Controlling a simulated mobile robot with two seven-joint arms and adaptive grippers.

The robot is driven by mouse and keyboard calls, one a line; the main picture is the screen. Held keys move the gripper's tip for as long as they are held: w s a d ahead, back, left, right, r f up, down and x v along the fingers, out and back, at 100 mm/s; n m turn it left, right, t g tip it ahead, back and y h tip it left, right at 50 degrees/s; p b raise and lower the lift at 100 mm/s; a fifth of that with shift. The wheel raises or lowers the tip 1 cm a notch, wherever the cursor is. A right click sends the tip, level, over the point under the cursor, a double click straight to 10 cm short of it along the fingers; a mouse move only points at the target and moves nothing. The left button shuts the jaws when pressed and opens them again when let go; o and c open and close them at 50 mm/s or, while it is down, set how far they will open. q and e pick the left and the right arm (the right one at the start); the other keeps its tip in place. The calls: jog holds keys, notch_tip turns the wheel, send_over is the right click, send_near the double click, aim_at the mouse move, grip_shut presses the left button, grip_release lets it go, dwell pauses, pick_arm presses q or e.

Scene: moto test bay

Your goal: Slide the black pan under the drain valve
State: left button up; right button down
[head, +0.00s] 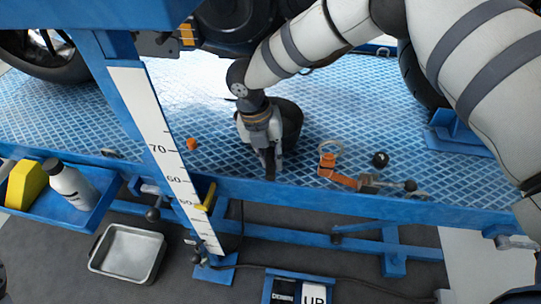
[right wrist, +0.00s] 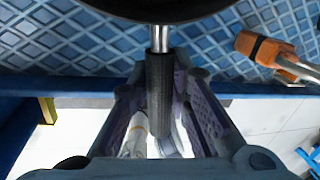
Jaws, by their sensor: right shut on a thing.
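The black pan (head: 291,122) rests on the blue patterned lift platform (head: 90,125), partly hidden behind my right gripper (head: 269,166). In the right wrist view the pan's dark rim (right wrist: 160,10) fills the top edge, with a metal neck and a black grip (right wrist: 159,90) pointing toward me. My right gripper is shut on this handle. The dark underside of the motorcycle (head: 236,22) is at the top of the head view, beyond the pan. I cannot make out the drain valve.
An orange tool with a ring (head: 340,177) and a black knob (head: 380,159) lie right of the pan; a small orange cap (head: 192,144) lies left. A blue post with a white scale (head: 165,150) stands at left. A metal tray (head: 127,253) is on the floor.

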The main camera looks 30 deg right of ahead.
jog(key=shift+f, duration=0.45)
jog(key=c, duration=1.4)
grip_release()
